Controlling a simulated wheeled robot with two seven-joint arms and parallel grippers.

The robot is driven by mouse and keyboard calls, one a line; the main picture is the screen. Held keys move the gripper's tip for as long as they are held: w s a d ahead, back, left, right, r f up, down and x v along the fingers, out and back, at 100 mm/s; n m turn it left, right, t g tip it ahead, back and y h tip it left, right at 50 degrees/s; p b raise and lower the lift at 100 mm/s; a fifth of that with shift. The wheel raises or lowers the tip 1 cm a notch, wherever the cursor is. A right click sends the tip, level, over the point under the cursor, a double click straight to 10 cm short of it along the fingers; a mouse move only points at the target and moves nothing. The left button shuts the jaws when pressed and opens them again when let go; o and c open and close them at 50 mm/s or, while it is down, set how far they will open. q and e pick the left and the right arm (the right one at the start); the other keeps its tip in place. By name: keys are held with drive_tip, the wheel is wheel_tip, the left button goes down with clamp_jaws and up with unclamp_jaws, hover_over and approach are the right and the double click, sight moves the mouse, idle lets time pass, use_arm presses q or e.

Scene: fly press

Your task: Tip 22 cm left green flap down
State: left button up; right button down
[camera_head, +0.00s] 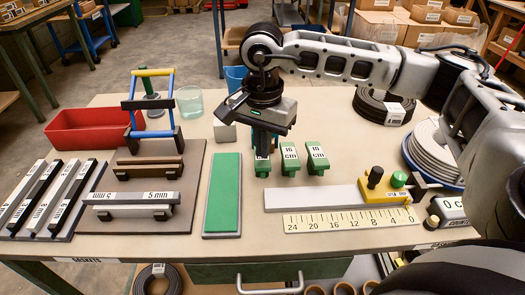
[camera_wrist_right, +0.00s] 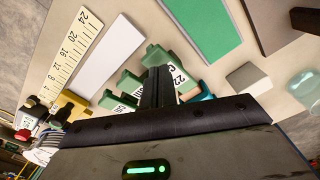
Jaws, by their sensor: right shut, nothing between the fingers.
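Three green flaps stand in a row on the table in the head view. The left flap (camera_head: 262,169) is largely covered by my right gripper; its label reads 22 cm in the wrist view (camera_wrist_right: 179,76). The middle flap (camera_head: 289,167) reads 16 cm, and the right flap (camera_head: 317,166) has a smaller label. My right gripper (camera_head: 263,152) points down at the left flap, shut and empty. In the wrist view its fingers (camera_wrist_right: 158,78) overlap this flap; whether they touch it I cannot tell. My left gripper is not in view.
A green pad (camera_head: 223,195) lies left of the flaps. In front are a pale bar (camera_head: 312,197), a ruler (camera_head: 350,220) and a yellow block (camera_head: 385,192). A grey block (camera_head: 224,131) stands behind left. A red bin (camera_head: 92,128) and coiled rings (camera_head: 384,106) are farther off.

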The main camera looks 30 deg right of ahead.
sight(262, 162)
idle(0.4)
drive_tip(key=shift+f+b, duration=1.1)
drive_tip(key=shift+f, duration=0.15)
idle(0.5)
drive_tip(key=shift+r, duration=0.1)
drive_tip(key=shift+r+p, duration=2.25)
drive_tip(key=shift+r, duration=1.25)
